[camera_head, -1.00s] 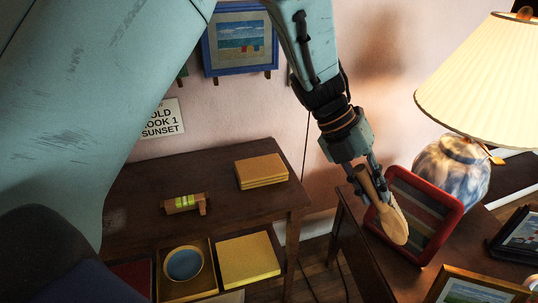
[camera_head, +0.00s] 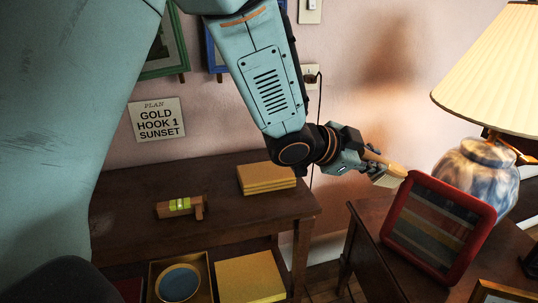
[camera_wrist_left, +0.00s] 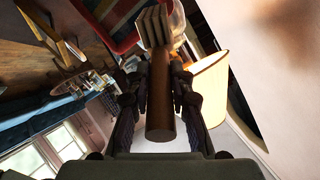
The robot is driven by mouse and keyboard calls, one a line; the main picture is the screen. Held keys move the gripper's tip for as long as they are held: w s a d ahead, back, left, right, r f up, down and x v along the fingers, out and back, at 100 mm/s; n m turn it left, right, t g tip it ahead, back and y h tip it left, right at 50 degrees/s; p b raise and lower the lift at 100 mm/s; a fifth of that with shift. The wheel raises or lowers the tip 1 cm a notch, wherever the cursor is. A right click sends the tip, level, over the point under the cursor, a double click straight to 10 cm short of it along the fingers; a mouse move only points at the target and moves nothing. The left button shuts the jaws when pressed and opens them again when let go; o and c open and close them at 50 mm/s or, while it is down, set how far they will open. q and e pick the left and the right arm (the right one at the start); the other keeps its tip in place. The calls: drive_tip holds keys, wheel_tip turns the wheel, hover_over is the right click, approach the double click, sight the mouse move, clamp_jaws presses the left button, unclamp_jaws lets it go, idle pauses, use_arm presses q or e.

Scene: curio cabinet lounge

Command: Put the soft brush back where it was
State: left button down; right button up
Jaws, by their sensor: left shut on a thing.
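In the head view the fingers hide part of the brush. In the left wrist view the brush handle (camera_wrist_left: 160,110) stands between the fingers, with the bristle end pointing to the top of the picture. My right gripper is not in view.
The lamp (camera_head: 478,175) stands behind the red frame, close to the brush. The left table (camera_head: 240,215) holds a spirit level (camera_head: 180,206) and yellow books (camera_head: 266,178). Below are a blue bowl (camera_head: 178,282) and a yellow block (camera_head: 250,278). A sign (camera_head: 157,119) hangs on the wall.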

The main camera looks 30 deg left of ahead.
use_arm(q)
drive_tip(key=s+a+f+n+t+y+b, duration=0.1)
drive_tip(key=s+a+n+t+y, duration=0.2)
drive_tip(key=a+n+y, duration=0.65)
drive_tip(key=s+a+f+n+t+y+b, duration=0.1)
drive_tip(key=s+a+n+t+y, duration=0.15)
drive_tip(key=a+n+y, duration=0.65)
drive_tip(key=a+f+m+h+b, duration=0.1)
drive_tip(key=f+b, duration=0.1)
drive_tip(key=a+f+m+h+b, duration=0.1)
drive_tip(key=f+b, duration=0.1)
drive_tip(key=f+m+h+b, duration=0.1)
drive_tip(key=f+b, duration=0.1)
drive_tip(key=shift+w+a+f+h, duration=0.25)
drive_tip(key=shift+a+h, duration=0.1)
drive_tip(key=shift+a, duration=0.05)
drive_tip(key=shift+r, duration=0.1)
drive_tip(key=shift+f+b, duration=0.55)
drive_tip(key=shift+f, duration=0.15)
drive_tip(key=c, duration=1.1)
unclamp_jaws()
drive_tip(key=shift+s, duration=0.1)
